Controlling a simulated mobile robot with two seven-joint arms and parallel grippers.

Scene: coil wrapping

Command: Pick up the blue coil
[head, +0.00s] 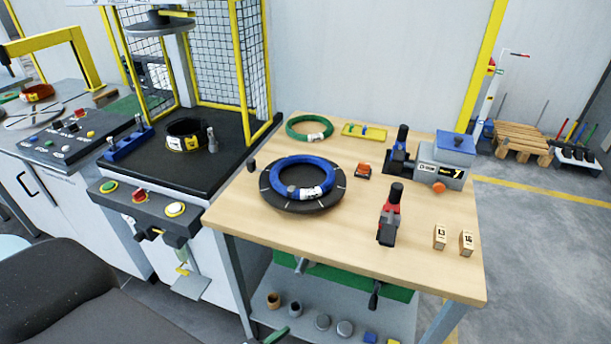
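The blue coil (305,162) lies flat on a round black turntable (300,207) on the wooden table. The turntable stands towards the table's left side. The coil has a white label at its front right and a grey patch at its front. Neither of my grippers shows in the head view, and nothing touches the coil.
A green coil (293,121) and a yellow tray (364,131) lie behind. A caged machine (170,180) borders the table's left. The table's front middle is clear.

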